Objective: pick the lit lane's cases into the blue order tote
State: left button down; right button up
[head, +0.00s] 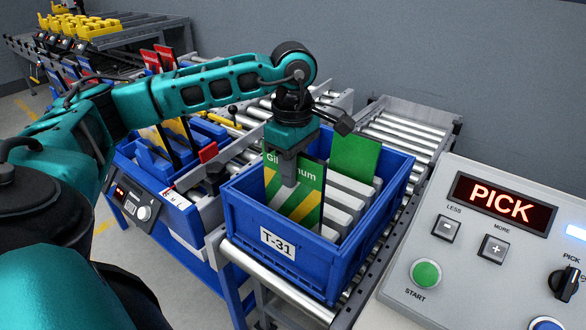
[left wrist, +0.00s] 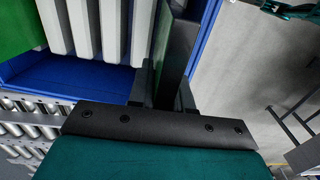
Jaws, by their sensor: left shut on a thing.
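My left gripper (head: 288,178) is shut on a green case (head: 312,176) with yellow stripes and partly hidden white lettering. The case stands roughly upright, its lower part inside the blue order tote (head: 283,262), which is labelled T-31. I cannot tell whether its bottom edge touches the tote floor. A second green case (head: 356,156) stands in the tote at the back, among pale grey ribs. In the left wrist view the tote (left wrist: 88,72) and ribs (left wrist: 83,25) show beside my gripper, with a green case (left wrist: 14,28) at the upper left. My right gripper is not seen.
The tote sits on a roller conveyor (head: 410,130). A grey control panel (head: 460,255) reading PICK stands at the right. At the left are a blue lane rack (head: 190,228) with yellow cases (head: 150,138) and a small red-lit display (head: 127,196). More racks stand behind.

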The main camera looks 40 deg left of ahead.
aim_at(293, 203)
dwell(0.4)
pick_arm(q)
jog(key=shift+f+b, duration=2.15)
jog(key=shift+f, duration=0.55)
jog(key=shift+f+b, duration=0.35)
jog(key=shift+f, duration=0.15)
jog(key=shift+f+b, duration=0.4)
jog(key=shift+f, duration=0.1)
jog(key=shift+f+b, duration=0.4)
jog(key=shift+f, duration=0.15)
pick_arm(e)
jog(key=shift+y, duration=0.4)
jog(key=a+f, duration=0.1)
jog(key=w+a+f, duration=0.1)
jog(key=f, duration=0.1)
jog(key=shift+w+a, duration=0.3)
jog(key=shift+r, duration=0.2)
